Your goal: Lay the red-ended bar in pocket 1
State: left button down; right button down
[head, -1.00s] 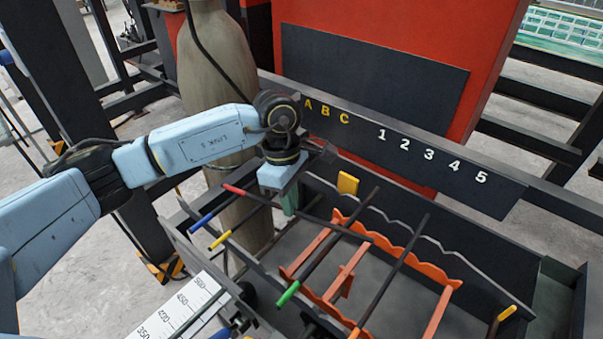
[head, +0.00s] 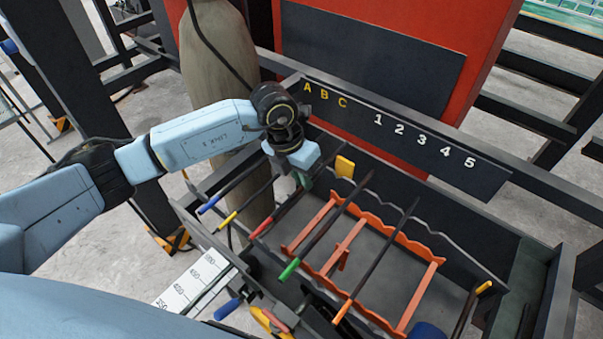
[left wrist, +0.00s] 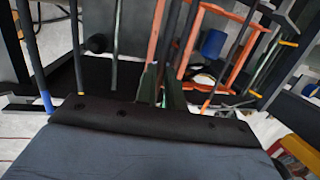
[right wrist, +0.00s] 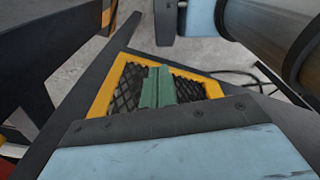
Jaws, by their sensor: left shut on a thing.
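The red-ended bar (head: 286,208) is held by my left gripper (head: 304,180), which is shut on it near the bar's far part. Its red end points to the near left, and the bar runs roughly parallel to the other bars. It appears beside the left edge of the orange notched rack (head: 306,228); its exact height is unclear. In the left wrist view the green fingertips (left wrist: 161,88) close around a dark bar. The number 1 (head: 378,120) is on the back panel; pocket 1 itself is not clearly distinguishable. My right gripper (right wrist: 157,88) is shut and empty.
Blue-ended (head: 210,204) and yellow-ended (head: 229,220) bars lie to the left. Green-ended (head: 290,268) and orange-ended (head: 343,312) bars lie across the orange rack. A yellow block (head: 345,167) is at the back wall. A yellow-framed mesh (right wrist: 108,92) is beneath my right gripper.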

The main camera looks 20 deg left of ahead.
pick_arm(q)
jog(key=a+b+x, duration=0.2)
jog(key=b+x, duration=0.5)
jog(key=x, duration=0.3)
jog(key=shift+s+f, duration=0.3)
jog(key=shift+f, duration=0.2)
jog(key=shift+a, duration=0.1)
dwell(0.3)
jog(key=c, duration=1.4)
grip_release()
jog(key=b+v, duration=0.1)
jog(key=v, duration=1.2)
jog(key=shift+a+r, duration=0.15)
jog(key=shift+r, duration=0.05)
jog(key=shift+s, duration=0.1)
